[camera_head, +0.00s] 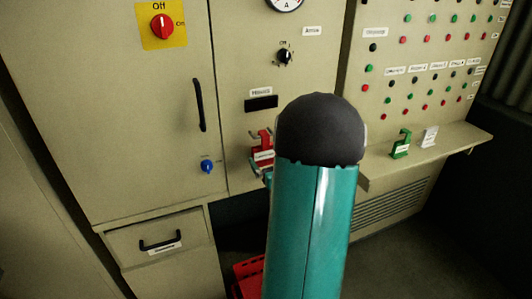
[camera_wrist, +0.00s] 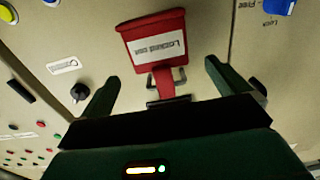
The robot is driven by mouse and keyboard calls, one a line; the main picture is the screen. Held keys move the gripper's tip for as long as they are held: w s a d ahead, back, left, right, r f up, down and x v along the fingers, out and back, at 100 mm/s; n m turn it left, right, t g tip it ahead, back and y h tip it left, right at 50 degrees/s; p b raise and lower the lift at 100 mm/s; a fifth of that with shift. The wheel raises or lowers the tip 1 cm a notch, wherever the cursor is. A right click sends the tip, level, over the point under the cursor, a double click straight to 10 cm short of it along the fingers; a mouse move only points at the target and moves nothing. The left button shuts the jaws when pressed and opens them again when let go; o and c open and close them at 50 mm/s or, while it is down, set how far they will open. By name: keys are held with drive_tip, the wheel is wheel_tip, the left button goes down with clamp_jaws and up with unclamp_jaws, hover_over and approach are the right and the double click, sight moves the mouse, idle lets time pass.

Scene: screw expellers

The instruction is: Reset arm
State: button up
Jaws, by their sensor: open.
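My gripper (camera_wrist: 163,72) is open in the wrist view, its two dark green fingers spread apart. A red lockout piece (camera_wrist: 154,28) with a white label is at the panel just beyond the fingertips, between their lines. No finger touches it that I can see. A dark bracket (camera_wrist: 167,88) shows by its narrow end. In the head view the red piece (camera_head: 264,150) is on the middle cabinet panel, left of my teal arm. My arm hides most of the gripper there.
A red rotary switch on a yellow plate (camera_head: 162,26), a black handle (camera_head: 199,105) and a blue knob (camera_head: 207,166) are on the left cabinet door. A ledge (camera_head: 440,146) at right holds a green piece (camera_head: 401,144) and a white piece (camera_head: 429,137). A red box (camera_head: 247,275) is low down, partly hidden.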

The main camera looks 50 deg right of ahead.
drive_tip(key=v, duration=0.7)
drive_tip(key=shift+s+a, duration=0.15)
drive_tip(key=shift+s, duration=0.15)
drive_tip(key=w+a+r+n+g+y, duration=0.1)
drive_tip(key=w+a+r+g+y, duration=0.15)
drive_tip(key=w+a, duration=0.4)
drive_tip(key=w+a+r+n+g+y, duration=0.15)
drive_tip(key=w+a+r, duration=0.25)
drive_tip(key=a, duration=0.6)
drive_tip(key=s+a+n+g+y, duration=0.1)
drive_tip(key=s+a, duration=0.3)
drive_tip(key=a, duration=0.4)
drive_tip(key=s+a+r+n+g+y, duration=0.1)
drive_tip(key=s+a+g+y, duration=0.1)
drive_tip(key=a, duration=0.6)
drive_tip(key=s+a+r+n+g+y, duration=0.1)
drive_tip(key=s+a+g+y, duration=0.1)
drive_tip(key=s+a, duration=0.4)
drive_tip(key=a, duration=0.3)
drive_tip(key=shift+s+r+n+g, duration=0.25)
drive_tip(key=shift+n+g, duration=0.1)
drive_tip(key=shift+g, duration=0.05)
